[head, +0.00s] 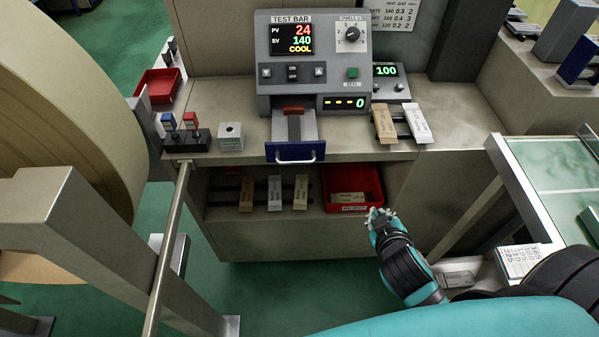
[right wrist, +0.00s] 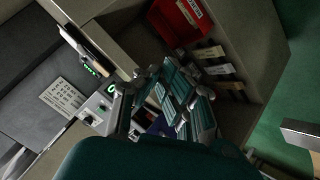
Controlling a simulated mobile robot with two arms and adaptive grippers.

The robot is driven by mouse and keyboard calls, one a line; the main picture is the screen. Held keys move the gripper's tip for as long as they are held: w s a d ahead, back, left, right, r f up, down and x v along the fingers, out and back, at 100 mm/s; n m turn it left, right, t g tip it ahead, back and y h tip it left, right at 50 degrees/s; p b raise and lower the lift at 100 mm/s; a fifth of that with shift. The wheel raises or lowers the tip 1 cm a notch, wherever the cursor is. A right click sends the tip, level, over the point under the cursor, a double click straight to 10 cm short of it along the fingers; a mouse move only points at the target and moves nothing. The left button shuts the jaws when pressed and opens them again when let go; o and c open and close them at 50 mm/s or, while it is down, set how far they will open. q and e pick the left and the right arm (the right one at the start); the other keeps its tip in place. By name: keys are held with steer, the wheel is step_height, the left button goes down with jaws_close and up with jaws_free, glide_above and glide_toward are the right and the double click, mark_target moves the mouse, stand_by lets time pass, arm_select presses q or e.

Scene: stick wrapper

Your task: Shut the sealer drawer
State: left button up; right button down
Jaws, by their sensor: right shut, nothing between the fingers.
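The sealer (head: 315,62) stands on the bench in the head view, with a lit display reading COOL. Its drawer (head: 295,152) has a blue front with a pale handle, and it sticks out over the bench's front edge. The grey drawer top with a red piece (head: 293,109) shows behind the front. My right gripper (head: 380,214) is shut and empty, below and to the right of the drawer and apart from it. Its fingers also show in the right wrist view (right wrist: 178,95), where they hide much of the bench front. My left gripper is not in view.
A red bin (head: 372,188) and several wrapped sticks (head: 273,192) lie on the open shelf below the drawer. Sticks on a rack (head: 416,124) stand right of the sealer. A stamp holder (head: 186,138) and a grey block (head: 231,137) stand left. Space before the drawer is free.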

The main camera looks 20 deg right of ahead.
steer(key=w+a+r+n+t+y, duration=0.1)
steer(key=w+r+n+t, duration=0.25)
steer(key=r, duration=0.25)
steer(key=w+r+n+t+y, duration=0.1)
steer(key=w+r+n+t, duration=0.1)
steer(key=r+n+t, duration=0.25)
steer(key=s+a+f+n+g+y, duration=0.3)
steer(key=a+n+g+y, duration=0.1)
steer(key=a+n+y, duration=0.7)
steer(key=shift+n+h, duration=0.4)
steer(key=w+f, duration=0.1)
steer(key=w, duration=0.3)
steer(key=w+a, duration=0.1)
steer(key=w, duration=0.3)
steer(key=w+a+f, duration=0.1)
steer(key=w, duration=0.3)
steer(key=shift+w+a+f, duration=0.1)
steer(key=shift+a+f, duration=0.15)
steer(key=shift+f, duration=0.1)
steer(key=shift+r, duration=0.1)
